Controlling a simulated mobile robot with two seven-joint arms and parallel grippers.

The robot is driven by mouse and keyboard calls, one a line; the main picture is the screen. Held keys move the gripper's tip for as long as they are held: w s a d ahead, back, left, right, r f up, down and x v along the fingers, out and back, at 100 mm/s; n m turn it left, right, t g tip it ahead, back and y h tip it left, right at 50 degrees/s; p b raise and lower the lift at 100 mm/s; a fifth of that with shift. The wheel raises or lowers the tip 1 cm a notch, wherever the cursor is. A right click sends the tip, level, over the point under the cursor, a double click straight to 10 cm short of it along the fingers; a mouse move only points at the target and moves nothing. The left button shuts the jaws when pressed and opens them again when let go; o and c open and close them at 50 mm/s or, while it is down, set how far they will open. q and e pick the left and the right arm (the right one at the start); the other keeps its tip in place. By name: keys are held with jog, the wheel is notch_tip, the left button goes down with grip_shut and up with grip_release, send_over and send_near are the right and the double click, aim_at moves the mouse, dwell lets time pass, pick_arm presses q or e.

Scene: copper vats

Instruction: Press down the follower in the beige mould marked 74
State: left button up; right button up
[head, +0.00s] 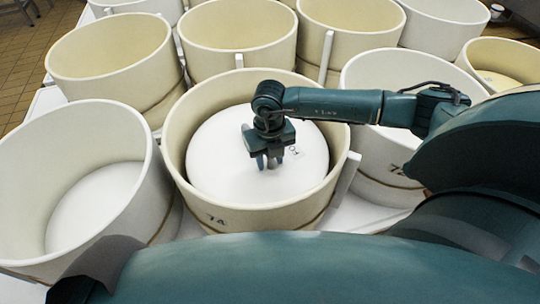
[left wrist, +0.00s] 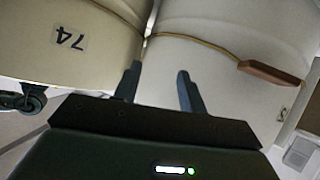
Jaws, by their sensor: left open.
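The beige mould (head: 213,218) marked 74 stands in the middle of the head view. Its white follower (head: 225,168) lies inside as a flat round disc, below the rim. My right gripper (head: 267,162) points down inside the mould, over the middle of the follower. Its fingertips look at or just above the disc; I cannot tell if they touch, nor how far apart the fingers are. My left gripper (left wrist: 158,72) is open and empty in the left wrist view, low outside the moulds. The wall of mould 74 (left wrist: 75,62) with its label shows at left there.
A white mould (head: 105,130) stands close on the left and another mould (head: 370,75) on the right. Several beige moulds (head: 110,55) stand behind, close together. A white mould wall (left wrist: 225,85) with a brown piece (left wrist: 270,73) is near my left fingers.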

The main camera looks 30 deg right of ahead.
grip_shut()
dwell(1.4)
jog(key=shift+s+a+f, duration=0.1)
jog(key=shift+s+f, duration=0.05)
jog(key=shift+f, duration=0.15)
dwell(1.1)
jog(key=shift+r, duration=0.15)
dwell(0.3)
jog(key=shift+o, duration=0.9)
grip_release()
jog(key=shift+r, duration=0.15)
jog(key=shift+r, duration=0.1)
notch_tip(320, 180, up, 13)
